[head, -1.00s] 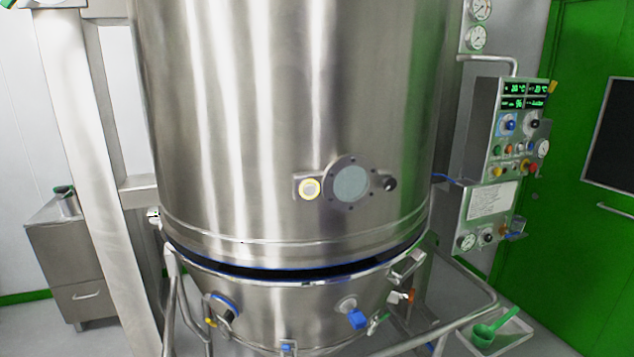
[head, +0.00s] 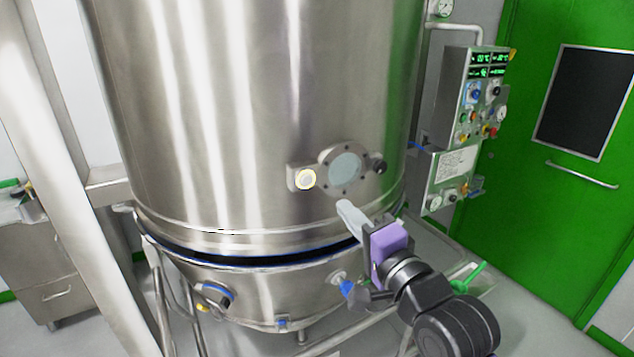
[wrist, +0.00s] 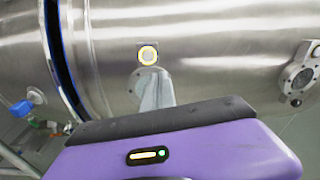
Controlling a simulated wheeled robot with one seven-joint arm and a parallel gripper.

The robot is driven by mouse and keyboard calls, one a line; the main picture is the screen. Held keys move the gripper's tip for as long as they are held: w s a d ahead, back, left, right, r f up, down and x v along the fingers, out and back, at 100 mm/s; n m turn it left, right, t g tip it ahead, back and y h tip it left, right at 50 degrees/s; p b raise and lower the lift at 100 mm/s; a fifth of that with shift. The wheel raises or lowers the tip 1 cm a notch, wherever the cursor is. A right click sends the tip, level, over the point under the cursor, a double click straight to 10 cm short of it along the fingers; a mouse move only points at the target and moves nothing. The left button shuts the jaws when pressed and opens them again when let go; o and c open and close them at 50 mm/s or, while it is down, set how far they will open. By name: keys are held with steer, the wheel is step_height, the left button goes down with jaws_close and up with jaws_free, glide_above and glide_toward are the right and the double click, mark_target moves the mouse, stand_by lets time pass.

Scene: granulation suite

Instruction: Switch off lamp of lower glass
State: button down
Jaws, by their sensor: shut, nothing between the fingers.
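The lower round sight glass (head: 345,171) sits in a bolted flange on the steel vessel. Its lamp button (head: 305,179) is on a small plate just left of the flange, with a bright yellow ring around a pale centre. The button also shows in the wrist view (wrist: 148,54), above the fingers. There the glass flange (wrist: 139,76) is partly covered by my fingers. My gripper (head: 343,205) is shut and empty, its tips just below the glass and to the lower right of the button in the head view. Whether the tips touch the vessel cannot be told.
A dark knob (head: 379,166) stands right of the glass. Another sight glass (wrist: 300,75) shows at the right of the wrist view. Below the seam, the bowl has a blue-handled fitting (head: 347,288). A control panel (head: 480,105) and green door (head: 560,200) are to the right.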

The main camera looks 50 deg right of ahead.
steer(key=shift+f+m+g+y, duration=0.3)
steer(key=shift+f+m, duration=0.7)
steer(key=shift+m, duration=0.2)
steer(key=b, duration=1)
glide_toward(307, 181)
steer(key=p+x, duration=0.1)
steer(key=x, duration=0.4)
steer(key=shift+w+d+r, duration=0.1)
steer(key=shift+w+d, duration=0.1)
steer(key=shift+w, duration=0.05)
steer(key=shift+w+d+p, duration=0.2)
steer(key=shift+w+p, duration=0.1)
steer(key=shift+w, duration=0.3)
steer(key=shift+w, duration=0.1)
